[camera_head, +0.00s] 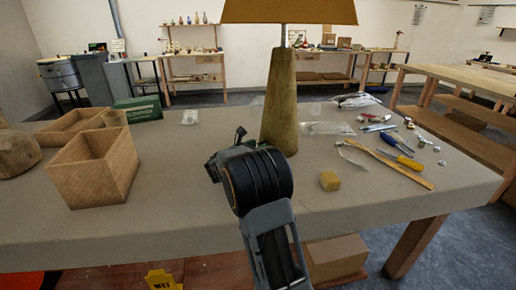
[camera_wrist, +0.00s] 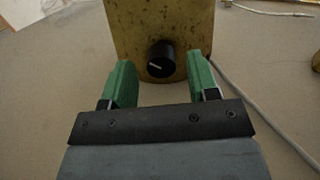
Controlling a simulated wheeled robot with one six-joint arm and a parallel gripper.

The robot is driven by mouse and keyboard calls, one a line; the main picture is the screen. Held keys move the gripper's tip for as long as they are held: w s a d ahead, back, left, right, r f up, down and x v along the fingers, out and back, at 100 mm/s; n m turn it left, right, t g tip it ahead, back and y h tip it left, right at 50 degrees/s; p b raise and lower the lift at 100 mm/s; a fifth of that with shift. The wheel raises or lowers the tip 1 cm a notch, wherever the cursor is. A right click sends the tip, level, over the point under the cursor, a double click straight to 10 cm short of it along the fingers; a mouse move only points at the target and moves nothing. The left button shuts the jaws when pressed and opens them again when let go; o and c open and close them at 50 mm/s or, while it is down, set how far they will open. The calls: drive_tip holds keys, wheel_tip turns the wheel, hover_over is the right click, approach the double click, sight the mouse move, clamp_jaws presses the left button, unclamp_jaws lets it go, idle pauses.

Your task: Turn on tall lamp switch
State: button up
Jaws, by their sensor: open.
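The tall lamp has a tapered tan base (camera_head: 282,105) and an orange-brown shade (camera_head: 290,11), and stands on the workbench. In the wrist view the lower lamp base (camera_wrist: 130,25) fills the top middle. A round black switch knob (camera_wrist: 161,58) with a pale pointer line sits on its face. My gripper (camera_wrist: 164,75) is open, with its green fingers on either side of the knob and apart from it. The lamp's lit state cannot be told.
A grey cord (camera_wrist: 265,115) runs along the bench right of the lamp base. Open wooden boxes (camera_head: 95,168) stand to the left. The bench front left is clear.

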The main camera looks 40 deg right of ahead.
drive_tip(key=shift+d, duration=0.35)
drive_tip(key=c, duration=0.9)
